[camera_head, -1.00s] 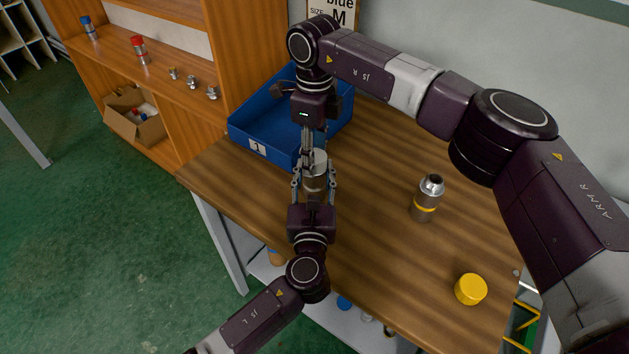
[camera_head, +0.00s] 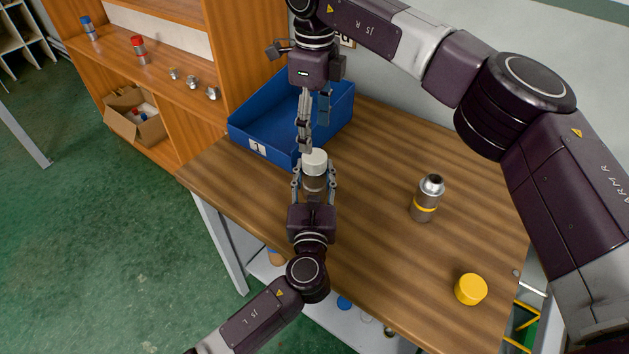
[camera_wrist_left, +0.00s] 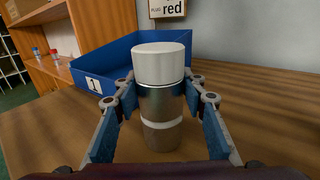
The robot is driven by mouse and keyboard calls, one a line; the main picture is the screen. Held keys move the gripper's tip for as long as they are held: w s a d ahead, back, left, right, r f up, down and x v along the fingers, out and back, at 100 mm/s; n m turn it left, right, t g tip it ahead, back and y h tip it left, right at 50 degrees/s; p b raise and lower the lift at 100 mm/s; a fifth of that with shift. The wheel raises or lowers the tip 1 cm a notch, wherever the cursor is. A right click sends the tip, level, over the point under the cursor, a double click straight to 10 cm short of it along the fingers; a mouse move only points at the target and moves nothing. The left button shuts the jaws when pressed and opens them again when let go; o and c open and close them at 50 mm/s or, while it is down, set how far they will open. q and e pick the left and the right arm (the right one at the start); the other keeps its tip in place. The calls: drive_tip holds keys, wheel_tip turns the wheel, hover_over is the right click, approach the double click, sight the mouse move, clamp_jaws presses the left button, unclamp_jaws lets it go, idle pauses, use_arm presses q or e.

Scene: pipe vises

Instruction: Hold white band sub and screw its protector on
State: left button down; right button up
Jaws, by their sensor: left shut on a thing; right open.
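The white band sub (camera_head: 314,184) is a metal cylinder standing upright near the table's front-left edge. Its white band shows low on its body in the left wrist view (camera_wrist_left: 161,124). My left gripper (camera_head: 314,178) is shut on it, one finger on each side. The white protector (camera_head: 314,161) sits straight on top of the sub and also shows in the left wrist view (camera_wrist_left: 161,64). I cannot tell how tightly it is screwed on. My right gripper (camera_head: 314,134) is open and empty above and behind the protector, its fingers apart.
A yellow-banded sub (camera_head: 425,200) stands upright to the right, and a yellow protector (camera_head: 471,289) lies nearer the front-right edge. A blue bin (camera_head: 262,135) labelled 1 stands behind my grippers. The wooden table (camera_head: 375,250) is clear between them. A shelf (camera_head: 160,75) is at left.

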drive_tip(key=shift+r, duration=2.1)
use_arm(q)
drive_tip(key=c, duration=1.1)
unclamp_jaws()
drive_tip(key=shift+c, duration=0.2)
drive_tip(key=s, duration=1.2)
drive_tip(key=shift+a, duration=0.25)
